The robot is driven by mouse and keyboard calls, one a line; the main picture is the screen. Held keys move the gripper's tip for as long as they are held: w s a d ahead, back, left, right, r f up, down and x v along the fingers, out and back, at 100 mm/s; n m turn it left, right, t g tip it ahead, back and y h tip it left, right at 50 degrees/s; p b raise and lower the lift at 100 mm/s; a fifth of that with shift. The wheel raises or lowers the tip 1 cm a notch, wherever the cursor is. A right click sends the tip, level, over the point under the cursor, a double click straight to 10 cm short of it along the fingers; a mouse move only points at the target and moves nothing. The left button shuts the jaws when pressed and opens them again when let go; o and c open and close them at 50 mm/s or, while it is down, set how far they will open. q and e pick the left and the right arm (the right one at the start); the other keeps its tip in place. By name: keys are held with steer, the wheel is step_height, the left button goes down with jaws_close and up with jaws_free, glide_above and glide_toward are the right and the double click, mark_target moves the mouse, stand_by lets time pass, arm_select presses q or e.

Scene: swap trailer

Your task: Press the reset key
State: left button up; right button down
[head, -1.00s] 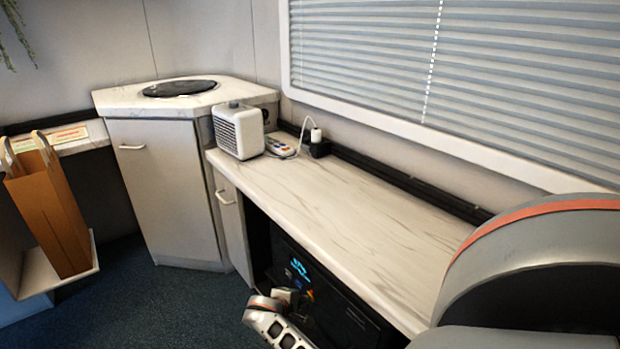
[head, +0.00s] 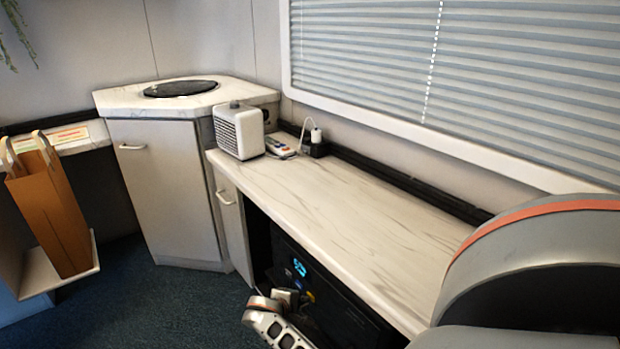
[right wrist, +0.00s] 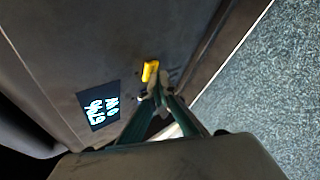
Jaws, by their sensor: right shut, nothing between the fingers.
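A dark unit (head: 335,300) sits under the counter, with a lit blue display (head: 299,267) on its front. The display shows as two lines of pale characters in the right wrist view (right wrist: 98,105). A small yellow key (right wrist: 150,70) stands out on the dark panel beside it; I cannot read a label on it. It shows as a yellow spot in the head view (head: 311,297). My right gripper (right wrist: 155,95) is shut and empty, its tips just short of the yellow key in the picture; contact cannot be told. My left gripper is not in view.
The marble counter (head: 350,205) above is mostly clear, with a white boxy appliance (head: 239,131), a remote (head: 279,147) and a plugged-in charger (head: 316,145) at its far end. A corner cabinet (head: 160,190) and a brown paper bag (head: 52,213) stand left. Carpet (head: 190,310) is open.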

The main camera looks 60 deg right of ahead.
steer(key=shift+w+a, duration=0.15)
steer(key=shift+a, duration=0.35)
steer(key=shift+a, duration=0.1)
steer(key=a, duration=0.1)
steer(key=w+a, duration=0.1)
steer(key=a, duration=0.2)
steer(key=shift+w+a, duration=0.3)
stand_by(0.8)
